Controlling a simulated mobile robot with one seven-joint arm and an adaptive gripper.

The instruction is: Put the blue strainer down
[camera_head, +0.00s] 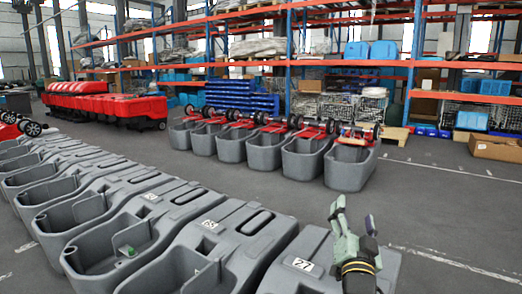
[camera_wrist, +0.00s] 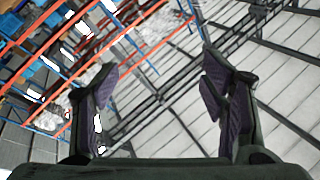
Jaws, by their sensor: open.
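My gripper (camera_head: 355,214) is raised at the lower right of the head view, in front of the grey tank numbered 27 (camera_head: 302,265). Its fingers point upward and are apart. In the wrist view, my gripper (camera_wrist: 158,80) is open, with nothing between its dark purple pads. I cannot make out a blue strainer in either view. A small green item (camera_head: 128,251) sits in the open hollow of a tank at the lower left; it is too small to identify.
A row of grey tanks (camera_head: 95,213) runs along the left and front. More tanks (camera_head: 348,168) with red wheeled parts stand farther back. Orange and blue racks (camera_head: 350,62) line the back. A cardboard box (camera_head: 496,147) is at right. The grey floor (camera_head: 440,200) at right is clear.

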